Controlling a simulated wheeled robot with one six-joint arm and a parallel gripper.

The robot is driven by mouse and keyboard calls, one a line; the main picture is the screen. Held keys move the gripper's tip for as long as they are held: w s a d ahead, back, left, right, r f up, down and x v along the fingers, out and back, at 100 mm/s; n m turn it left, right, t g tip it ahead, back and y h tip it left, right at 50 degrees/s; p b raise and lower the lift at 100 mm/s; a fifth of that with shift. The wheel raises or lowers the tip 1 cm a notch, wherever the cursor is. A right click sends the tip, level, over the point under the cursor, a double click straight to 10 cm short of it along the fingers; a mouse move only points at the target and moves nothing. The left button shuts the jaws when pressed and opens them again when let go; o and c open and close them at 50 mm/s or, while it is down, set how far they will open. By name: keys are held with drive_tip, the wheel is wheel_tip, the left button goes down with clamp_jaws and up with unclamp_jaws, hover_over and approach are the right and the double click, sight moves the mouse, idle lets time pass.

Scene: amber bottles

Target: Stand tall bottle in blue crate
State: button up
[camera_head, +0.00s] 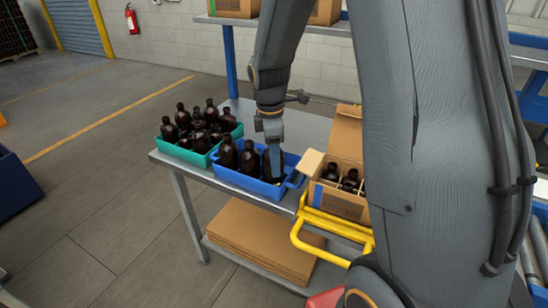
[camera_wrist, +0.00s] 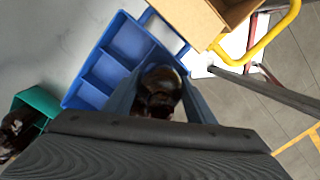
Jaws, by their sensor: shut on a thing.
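The blue crate (camera_head: 237,180) stands on the grey table and has dividers. Two dark amber bottles (camera_head: 228,153) stand in its left part. My gripper (camera_head: 273,155) points down over its right part, shut on a tall dark bottle (camera_head: 266,164). The held bottle looks upright; its lower part is hidden by the crate wall, and I cannot tell whether its base touches the floor. In the wrist view the held bottle (camera_wrist: 160,88) sits between my fingers, beside several empty compartments of the blue crate (camera_wrist: 128,42). My gripper body hides the rest of the crate there.
A teal crate (camera_head: 186,153) full of dark bottles is directly left of the blue crate. An open cardboard box (camera_head: 335,200) with bottles stands close on the right, near a yellow rail (camera_head: 305,240). Cardboard sheets (camera_head: 262,236) lie on the lower shelf.

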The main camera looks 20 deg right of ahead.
drive_tip(key=shift+f, duration=0.3)
idle(0.4)
drive_tip(key=shift+f, duration=0.3)
drive_tip(key=shift+f+b, duration=0.5)
drive_tip(key=shift+f, duration=0.3)
drive_tip(key=o, duration=1.8)
drive_tip(key=shift+c, duration=0.2)
drive_tip(key=r, duration=0.2)
drive_tip(key=r+b, duration=0.1)
drive_tip(key=r, duration=0.4)
drive_tip(key=shift+a+r, duration=0.25)
drive_tip(key=shift+r, duration=0.15)
